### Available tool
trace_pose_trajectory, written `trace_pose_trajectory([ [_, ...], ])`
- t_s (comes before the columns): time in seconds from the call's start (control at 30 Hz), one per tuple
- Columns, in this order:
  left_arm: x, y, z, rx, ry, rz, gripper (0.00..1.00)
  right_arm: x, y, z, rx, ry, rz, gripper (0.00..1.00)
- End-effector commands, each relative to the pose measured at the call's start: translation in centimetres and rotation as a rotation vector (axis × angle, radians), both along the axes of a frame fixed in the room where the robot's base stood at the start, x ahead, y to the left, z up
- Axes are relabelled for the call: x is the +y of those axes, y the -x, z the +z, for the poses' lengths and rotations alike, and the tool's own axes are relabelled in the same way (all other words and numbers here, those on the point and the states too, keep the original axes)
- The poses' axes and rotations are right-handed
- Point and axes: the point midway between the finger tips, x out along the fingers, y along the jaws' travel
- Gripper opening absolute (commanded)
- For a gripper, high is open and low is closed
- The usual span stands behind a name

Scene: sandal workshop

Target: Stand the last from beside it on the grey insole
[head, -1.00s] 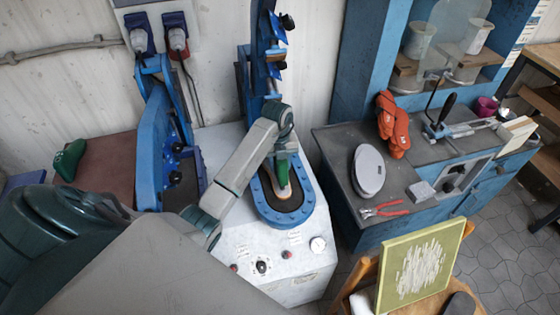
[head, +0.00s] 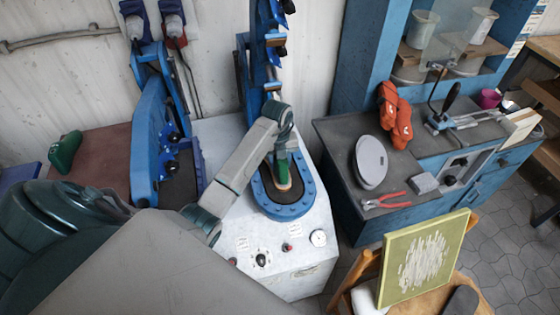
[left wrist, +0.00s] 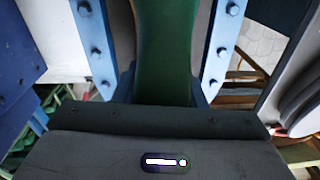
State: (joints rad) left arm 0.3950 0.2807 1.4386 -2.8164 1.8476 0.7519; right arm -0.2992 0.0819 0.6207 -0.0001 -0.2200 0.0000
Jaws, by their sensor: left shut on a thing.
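A green last (head: 283,176) stands over a pale tan-edged insole (head: 287,188) inside the blue oval ring of the press. My left gripper (head: 281,152) is shut on the upper part of this last, at the end of the arm reaching in from the left. The last also fills the upper middle of the left wrist view (left wrist: 165,55), between blue bolted rims. The last hides most of the insole, and I cannot tell whether its sole touches it. A second green last (head: 65,151) lies on a brown surface at the far left. My right gripper is not in view.
The blue oval ring (head: 284,211) surrounds the last closely, with a blue press column (head: 262,70) behind. A blue machine (head: 146,150) stands to the left. At right, a dark bench holds a grey oval disc (head: 371,162), red pliers (head: 385,201) and orange gloves (head: 395,115).

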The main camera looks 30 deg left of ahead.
Motion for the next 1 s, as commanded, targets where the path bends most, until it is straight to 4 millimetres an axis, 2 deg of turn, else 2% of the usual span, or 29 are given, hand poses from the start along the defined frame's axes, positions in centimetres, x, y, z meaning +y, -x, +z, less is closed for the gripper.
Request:
trace_pose_trajectory([
  [1.0, -0.03, 0.05, -0.32, -0.001, 0.0, 0.0, 0.14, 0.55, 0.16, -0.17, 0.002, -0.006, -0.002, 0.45],
])
